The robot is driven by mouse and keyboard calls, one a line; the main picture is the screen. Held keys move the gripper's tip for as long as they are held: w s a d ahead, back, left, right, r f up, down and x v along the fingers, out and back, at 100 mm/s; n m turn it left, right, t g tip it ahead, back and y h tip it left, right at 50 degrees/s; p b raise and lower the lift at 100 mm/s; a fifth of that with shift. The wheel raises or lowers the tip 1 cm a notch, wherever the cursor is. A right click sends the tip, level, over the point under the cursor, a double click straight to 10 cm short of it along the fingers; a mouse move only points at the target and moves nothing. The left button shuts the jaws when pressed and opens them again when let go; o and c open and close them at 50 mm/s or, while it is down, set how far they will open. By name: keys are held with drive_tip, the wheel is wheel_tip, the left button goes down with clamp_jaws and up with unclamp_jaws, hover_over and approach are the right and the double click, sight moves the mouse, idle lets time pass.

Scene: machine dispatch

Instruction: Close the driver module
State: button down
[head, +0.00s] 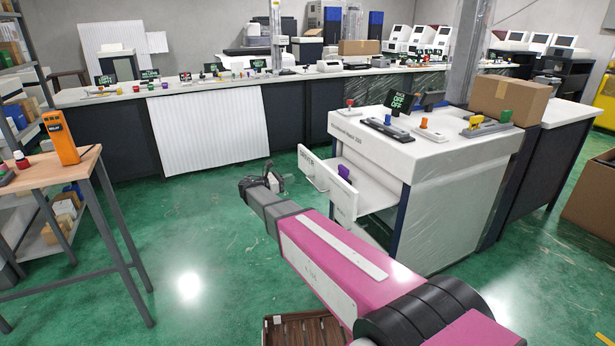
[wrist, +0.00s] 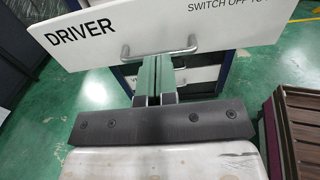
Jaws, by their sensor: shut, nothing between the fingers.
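The driver module is a white drawer marked DRIVER (head: 330,193), pulled out from the left side of the white machine (head: 443,160) in the head view. A purple part (head: 344,172) shows at the drawer. In the wrist view the drawer front (wrist: 110,38) fills the top, with its metal bar handle (wrist: 190,45). My gripper (head: 268,172) is outside the drawer front, to its left in the head view. In the wrist view its fingers (wrist: 157,60) are together and empty, their tips at or just short of the handle; I cannot tell whether they touch.
A second front with a handle shows below the drawer in the wrist view. A brown slatted crate (head: 305,328) stands on the floor near my arm. A wooden table (head: 45,172) is at the left. Green floor (head: 190,230) is clear between.

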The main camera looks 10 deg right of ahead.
sight(324, 171)
drive_tip(key=x, duration=1.3)
drive_tip(key=shift+d, duration=0.35)
drive_tip(key=shift+w+d, duration=0.1)
drive_tip(key=x, duration=2.4)
drive_tip(key=shift+d+f, duration=0.15)
drive_tip(key=shift+d, duration=0.1)
drive_tip(key=shift+w+d, duration=0.15)
